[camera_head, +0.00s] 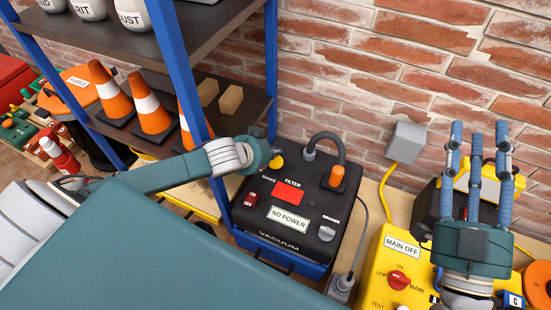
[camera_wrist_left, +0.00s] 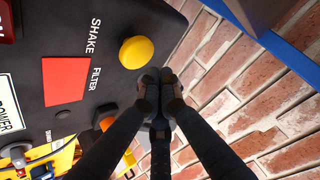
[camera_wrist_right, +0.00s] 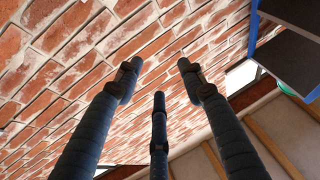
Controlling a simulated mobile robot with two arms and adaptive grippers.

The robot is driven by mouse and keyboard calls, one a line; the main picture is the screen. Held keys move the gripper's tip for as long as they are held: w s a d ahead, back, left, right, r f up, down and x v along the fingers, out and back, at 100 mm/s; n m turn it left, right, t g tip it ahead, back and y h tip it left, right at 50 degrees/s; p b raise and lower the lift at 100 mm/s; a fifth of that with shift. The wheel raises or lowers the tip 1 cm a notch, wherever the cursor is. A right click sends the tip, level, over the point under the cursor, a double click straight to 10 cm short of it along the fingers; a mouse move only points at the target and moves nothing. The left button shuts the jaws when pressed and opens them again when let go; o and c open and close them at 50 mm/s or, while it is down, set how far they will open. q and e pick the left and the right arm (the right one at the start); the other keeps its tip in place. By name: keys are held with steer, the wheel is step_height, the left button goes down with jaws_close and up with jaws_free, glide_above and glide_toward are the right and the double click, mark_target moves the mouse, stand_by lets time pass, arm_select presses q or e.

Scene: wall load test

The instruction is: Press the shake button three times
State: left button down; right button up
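The shake button is a yellow dome (camera_head: 276,163) on the black vacuum panel (camera_head: 256,220). In the left wrist view the yellow button (camera_wrist_left: 136,52) stands beside the word SHAKE. My left gripper (camera_head: 268,151) is at the panel's back left corner, partly covering the view of the button. Its fingertips (camera_wrist_left: 160,76) are together with nothing between them. They appear just beside the button; I cannot tell whether they touch it. My right gripper (camera_head: 479,130) points up at the right, its fingers (camera_wrist_right: 158,72) spread and empty, away from the panel.
The panel also has a red filter plate (camera_head: 289,193), a NO POWER sign (camera_head: 289,219) and an orange knob (camera_head: 337,176). A blue shelf post (camera_head: 190,90) stands left of the panel, with cones on the shelf. A yellow MAIN OFF box (camera_head: 390,273) is at the right. A brick wall (camera_head: 345,75) is behind.

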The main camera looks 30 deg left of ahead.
mark_target(274, 162)
arm_select(q)
steer(key=shift+r+p, duration=0.85)
steer(key=shift+p, duration=0.15)
steer(key=shift+r, duration=0.2)
steer(key=shift+p, duration=0.3)
arm_select(e)
step_height(274, 162, down, 14)
steer(key=d+g+h, duration=0.2)
steer(key=g, duration=0.5)
arm_select(q)
steer(key=shift+r+p, duration=0.95)
steer(key=shift+p, duration=0.15)
arm_select(e)
steer(key=s+d+f+g+h, duration=0.2)
steer(key=s+f+g, duration=0.4)
steer(key=f, duration=0.5)
steer(key=shift+s+d+m, duration=0.4)
steer(key=shift+s+d, duration=0.05)
steer(key=shift+d, duration=0.05)
